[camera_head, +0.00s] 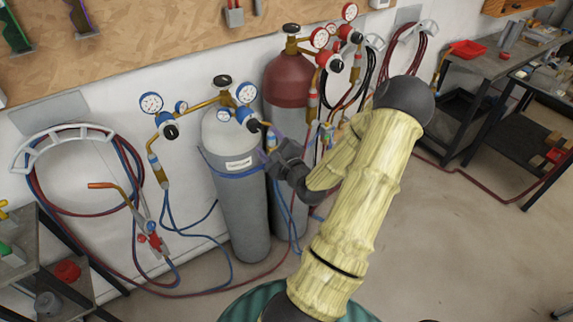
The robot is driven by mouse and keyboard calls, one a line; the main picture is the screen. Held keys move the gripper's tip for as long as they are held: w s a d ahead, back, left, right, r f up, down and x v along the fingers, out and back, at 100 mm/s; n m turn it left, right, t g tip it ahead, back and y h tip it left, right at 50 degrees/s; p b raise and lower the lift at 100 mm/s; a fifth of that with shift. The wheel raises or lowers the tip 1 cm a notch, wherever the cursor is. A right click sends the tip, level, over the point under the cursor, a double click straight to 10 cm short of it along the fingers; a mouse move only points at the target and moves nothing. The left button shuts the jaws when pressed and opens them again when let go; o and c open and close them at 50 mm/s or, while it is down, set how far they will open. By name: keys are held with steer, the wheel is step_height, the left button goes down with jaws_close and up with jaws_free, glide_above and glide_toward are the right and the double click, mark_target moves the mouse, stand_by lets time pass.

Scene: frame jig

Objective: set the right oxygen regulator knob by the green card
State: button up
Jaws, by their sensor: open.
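The oxygen cylinder (238,205) is grey with a pale top and a label, and it stands against the wall. Its right regulator has white-faced blue gauges and a dark knob (254,125) facing forward. A similar left regulator has a dark knob (170,131). My gripper (268,146) is open, just below and right of the right knob, and looks empty. Its fingertips are small and partly lost against the hoses, so I cannot tell whether they touch the knob. I cannot make out a green card for certain; a small greenish item (328,131) shows behind my arm.
A red-topped cylinder (287,82) with red gauges stands close on the right. Hoses (80,200) hang on the left wall and trail over the floor. A torch (118,190) hangs at left. Workbenches (478,66) stand at right. The floor at right is mostly clear.

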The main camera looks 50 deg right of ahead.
steer(key=p+v, duration=0.7)
steer(key=v, duration=0.2)
steer(key=shift+s, duration=0.35)
stand_by(0.3)
